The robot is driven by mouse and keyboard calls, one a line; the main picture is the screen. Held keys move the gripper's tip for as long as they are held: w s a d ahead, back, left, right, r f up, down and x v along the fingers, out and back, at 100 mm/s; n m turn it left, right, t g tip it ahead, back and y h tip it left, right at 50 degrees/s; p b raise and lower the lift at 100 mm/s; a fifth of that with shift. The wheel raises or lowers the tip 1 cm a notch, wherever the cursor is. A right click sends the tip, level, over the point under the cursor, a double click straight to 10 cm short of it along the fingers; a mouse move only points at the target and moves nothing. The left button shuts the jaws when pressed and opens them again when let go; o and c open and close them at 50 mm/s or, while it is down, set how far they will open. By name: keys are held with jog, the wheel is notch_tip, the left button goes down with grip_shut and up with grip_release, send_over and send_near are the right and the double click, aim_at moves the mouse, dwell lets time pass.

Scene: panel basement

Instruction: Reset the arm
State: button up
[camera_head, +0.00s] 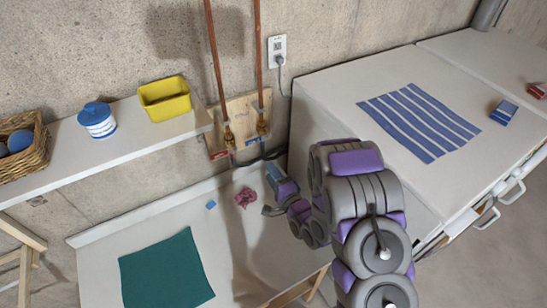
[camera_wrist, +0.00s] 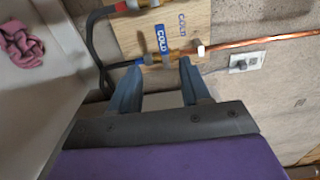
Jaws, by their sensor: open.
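My arm, grey and purple, reaches forward over the gap between the sink-side counter and the white appliance top in the head view. My gripper (camera_wrist: 163,85) shows in the wrist view with its two blue-grey fingers apart and nothing between them. In the head view the board (camera_head: 240,112) is on the concrete wall, above and left of my gripper. The arm hides part of the appliance's front left corner.
A pink cloth (camera_head: 245,197) and a blue sponge-like piece (camera_head: 211,205) lie on the lower counter near a green mat (camera_head: 165,273). A shelf holds a yellow bin (camera_head: 165,98), a blue-lidded jar (camera_head: 98,120) and a basket (camera_head: 38,145). A striped cloth (camera_head: 420,121) lies on the appliance.

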jog(key=w+d+r+n+g+h, duration=0.25)
jog(key=d+n+g+h, duration=0.2)
jog(key=d, duration=0.35)
jog(key=s+d+r+n+g+h, duration=0.25)
jog(key=s+d+r+h, duration=0.3)
jog(key=s+d, duration=0.3)
jog(key=s+d+r+n+g, duration=0.1)
jog(key=s+r+g, duration=0.25)
jog(key=s, duration=0.75)
jog(key=s+d+r+n+g, duration=0.1)
jog(key=s+r+n+g, duration=0.2)
jog(key=s, duration=0.8)
jog(key=s+r+g, duration=0.3)
jog(key=s+r, duration=0.2)
jog(key=s, duration=0.6)
notch_tip(320, 180, down, 20)
jog(key=b, duration=2)
jog(key=shift+s+d, duration=0.15)
jog(key=shift+s, duration=0.2)
